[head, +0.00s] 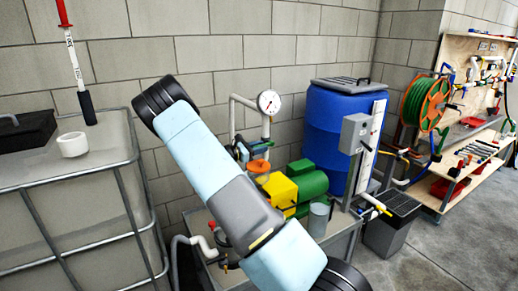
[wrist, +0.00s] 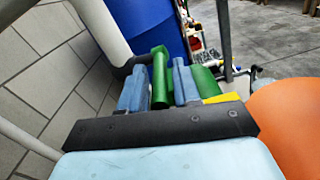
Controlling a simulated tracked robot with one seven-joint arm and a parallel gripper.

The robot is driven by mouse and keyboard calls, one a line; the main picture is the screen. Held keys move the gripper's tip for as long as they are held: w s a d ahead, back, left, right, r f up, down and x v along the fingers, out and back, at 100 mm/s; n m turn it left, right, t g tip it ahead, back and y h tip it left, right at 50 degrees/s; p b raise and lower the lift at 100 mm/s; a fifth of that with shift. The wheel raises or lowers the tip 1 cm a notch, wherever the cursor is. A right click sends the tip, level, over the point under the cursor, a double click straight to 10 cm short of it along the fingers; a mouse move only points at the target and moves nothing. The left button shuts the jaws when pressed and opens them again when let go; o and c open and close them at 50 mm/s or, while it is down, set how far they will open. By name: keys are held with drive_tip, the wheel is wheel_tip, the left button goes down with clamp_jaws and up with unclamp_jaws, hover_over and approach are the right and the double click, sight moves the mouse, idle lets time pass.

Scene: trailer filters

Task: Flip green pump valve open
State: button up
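The green valve handle (wrist: 161,80) shows in the wrist view as an upright green bar beside a dark fitting on a white pipe (wrist: 102,28). My gripper (wrist: 160,85) has its two blue fingers on either side of this handle. They stand apart, with the handle filling most of the gap. I cannot tell whether they press on it. In the head view my arm crosses the middle, and I cannot make out the green handle there. The pump (head: 312,184), green with a yellow part (head: 278,190), stands on a bench beside the pipes.
An orange round part (wrist: 288,122) is close on the right in the wrist view. A blue barrel (head: 335,125) stands behind the pump. A pressure gauge (head: 268,102) tops the white pipes near the block wall. A caged tank (head: 65,185) is at left. Open floor lies at right.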

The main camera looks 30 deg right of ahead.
clamp_jaws()
drive_tip(key=shift+a, duration=0.1)
